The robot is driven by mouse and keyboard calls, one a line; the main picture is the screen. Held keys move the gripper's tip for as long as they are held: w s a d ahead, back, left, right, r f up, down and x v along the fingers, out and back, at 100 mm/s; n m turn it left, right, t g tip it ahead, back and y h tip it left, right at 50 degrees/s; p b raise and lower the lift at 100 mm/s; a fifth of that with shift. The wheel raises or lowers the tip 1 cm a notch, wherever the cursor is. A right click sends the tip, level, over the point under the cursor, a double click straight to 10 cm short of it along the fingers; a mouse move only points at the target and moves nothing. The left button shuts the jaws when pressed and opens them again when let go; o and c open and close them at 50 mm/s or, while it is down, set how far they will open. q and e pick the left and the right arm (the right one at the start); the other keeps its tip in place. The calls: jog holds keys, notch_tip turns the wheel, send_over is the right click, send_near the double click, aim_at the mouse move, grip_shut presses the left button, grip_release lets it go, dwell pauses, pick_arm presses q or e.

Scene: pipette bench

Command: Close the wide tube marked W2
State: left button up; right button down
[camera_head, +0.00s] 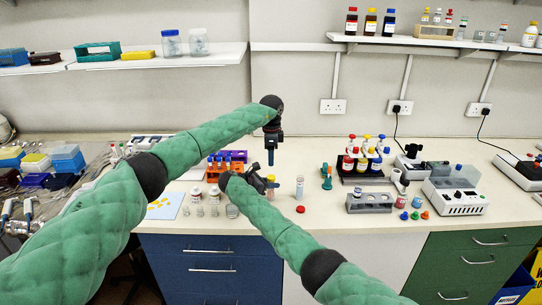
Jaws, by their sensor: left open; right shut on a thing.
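My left gripper (272,157) is open and points down above the bench, to the upper right of my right gripper. My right gripper (266,184) is low over the bench and shut on a small tube (270,194), which it partly hides. A clear wide tube (299,187) stands upright just right of it, apart from the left gripper. A red cap (300,209) lies on the bench in front of that tube. The mark W2 is too small to read on either tube.
An orange rack (216,172) with blue-capped tubes stands behind my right arm. Glass jars (196,196) stand to the left. A bottle rack (362,178), a grey block (369,205), loose coloured caps (415,215) and a white device (456,196) are to the right. Bench around the red cap is clear.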

aim_at(271, 177)
jog(key=shift+f, duration=0.2)
pick_arm(q)
jog(key=shift+f, duration=4.05)
jog(key=c, duration=1)
jog(key=o, duration=1.1)
jog(key=shift+c, duration=0.2)
